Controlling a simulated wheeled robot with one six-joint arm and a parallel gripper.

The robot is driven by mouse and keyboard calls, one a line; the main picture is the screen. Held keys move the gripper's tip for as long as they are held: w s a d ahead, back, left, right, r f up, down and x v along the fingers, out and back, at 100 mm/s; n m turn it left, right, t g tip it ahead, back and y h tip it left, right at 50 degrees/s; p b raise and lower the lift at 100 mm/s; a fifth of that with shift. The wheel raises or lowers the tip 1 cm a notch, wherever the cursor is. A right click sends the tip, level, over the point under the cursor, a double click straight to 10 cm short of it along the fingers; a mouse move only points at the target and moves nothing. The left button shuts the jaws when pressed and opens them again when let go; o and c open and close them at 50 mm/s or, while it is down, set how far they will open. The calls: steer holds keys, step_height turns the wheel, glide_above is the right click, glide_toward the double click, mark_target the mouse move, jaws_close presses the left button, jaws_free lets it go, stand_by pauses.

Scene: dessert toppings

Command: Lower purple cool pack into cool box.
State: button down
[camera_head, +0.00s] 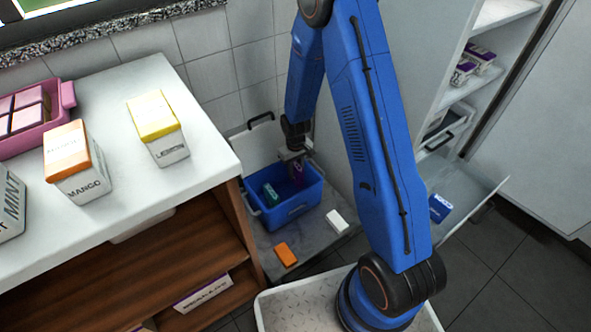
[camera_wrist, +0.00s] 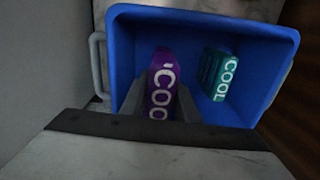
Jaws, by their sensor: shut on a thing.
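The purple cool pack (camera_wrist: 160,84) is gripped between the two fingers of my gripper (camera_wrist: 160,105), with its "COOL" lettering facing the wrist camera. In the head view the purple cool pack (camera_head: 297,172) shows below my gripper (camera_head: 293,160), over the blue cool box. The blue cool box (camera_head: 293,211) stands open on a low grey surface; in the wrist view its rim (camera_wrist: 205,13) surrounds the pack. I cannot tell whether the pack touches the box floor. A teal cool pack (camera_wrist: 218,74) lies inside the box, to the right of the purple one in the wrist view.
An orange pack (camera_head: 286,255) and a white pack (camera_head: 337,221) lie in front of the box. A blue pack (camera_head: 440,208) lies farther right. The wooden shelf unit (camera_head: 170,262) stands close on the left. The box's handle (camera_wrist: 98,66) shows in the wrist view.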

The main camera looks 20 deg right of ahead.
mark_target(295, 163)
steer(key=shift+f, duration=2.1)
steer(key=shift+f, duration=2.5)
stand_by(1.2)
steer(key=c, duration=1.3)
jaws_free()
steer(key=shift+r, duration=0.15)
step_height(295, 163, up, 17)
steer(key=shift+r, duration=0.1)
